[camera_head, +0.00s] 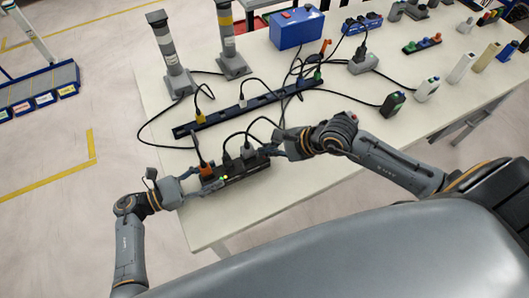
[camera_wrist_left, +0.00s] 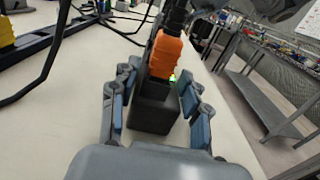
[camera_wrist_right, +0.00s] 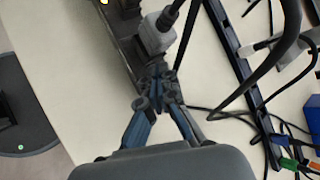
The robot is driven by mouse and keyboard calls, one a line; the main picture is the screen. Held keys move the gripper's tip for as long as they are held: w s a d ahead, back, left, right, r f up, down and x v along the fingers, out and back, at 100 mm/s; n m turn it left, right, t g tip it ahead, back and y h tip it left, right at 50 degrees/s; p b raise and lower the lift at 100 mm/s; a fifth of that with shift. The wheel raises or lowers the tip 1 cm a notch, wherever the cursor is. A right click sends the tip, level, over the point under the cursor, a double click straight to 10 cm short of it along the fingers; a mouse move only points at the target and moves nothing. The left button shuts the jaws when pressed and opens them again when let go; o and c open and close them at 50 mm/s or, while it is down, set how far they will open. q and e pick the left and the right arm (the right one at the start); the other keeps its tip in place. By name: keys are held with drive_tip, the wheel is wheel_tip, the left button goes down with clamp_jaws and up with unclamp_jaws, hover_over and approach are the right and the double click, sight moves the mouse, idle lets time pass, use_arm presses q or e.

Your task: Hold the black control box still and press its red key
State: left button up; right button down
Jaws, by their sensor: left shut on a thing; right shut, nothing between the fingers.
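The black control box (camera_head: 236,173) is a long dark strip near the table's front left edge, with several plugs on top. My left gripper (camera_head: 208,183) is shut on its left end; in the left wrist view the fingers flank the box end (camera_wrist_left: 154,110), below an orange plug (camera_wrist_left: 165,56). A small green light shows beside that plug. My right gripper (camera_head: 272,147) is shut and empty at the box's right end. In the right wrist view its closed fingertips (camera_wrist_right: 160,92) are close to the box (camera_wrist_right: 122,42); I cannot tell whether they touch. I cannot make out the red key.
A longer black power strip (camera_head: 240,107) lies behind the box, with cables looping between them. Two grey posts (camera_head: 170,55) and a blue case (camera_head: 297,29) stand further back. The table's front edge is close to the box.

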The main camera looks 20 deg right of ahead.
drive_tip(key=shift+r, duration=0.65)
drive_tip(key=shift+r, duration=2.55)
use_arm(q)
drive_tip(key=o, duration=1.4)
